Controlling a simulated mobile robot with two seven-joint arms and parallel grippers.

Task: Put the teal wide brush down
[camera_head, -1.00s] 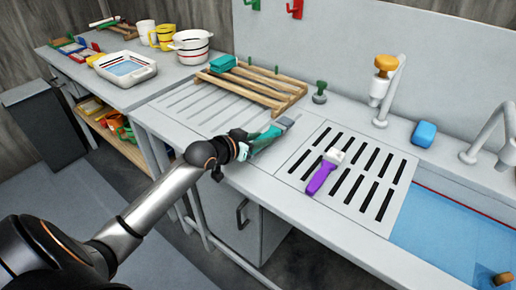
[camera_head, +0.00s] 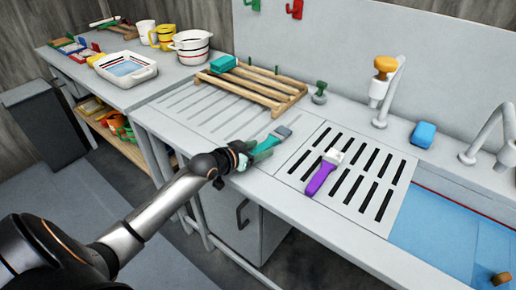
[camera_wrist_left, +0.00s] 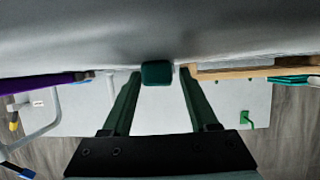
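The teal wide brush (camera_head: 270,142) lies low at the front of the grey counter (camera_head: 225,122), its grey head pointing to the upper right. Its handle end is partly hidden by my left gripper (camera_head: 254,157). In the left wrist view the brush (camera_wrist_left: 157,73) shows end-on between the fingertips of the left gripper (camera_wrist_left: 160,78), with a narrow gap at its right side. The left gripper looks slightly open around the handle. My right gripper is not in view.
A purple brush (camera_head: 322,174) lies on the slotted drain panel (camera_head: 368,188) to the right. A wooden rack (camera_head: 262,84) with a teal block (camera_head: 223,63) stands behind. The blue sink basin (camera_head: 450,240) is at the right. Ribbed counter left of the teal brush is free.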

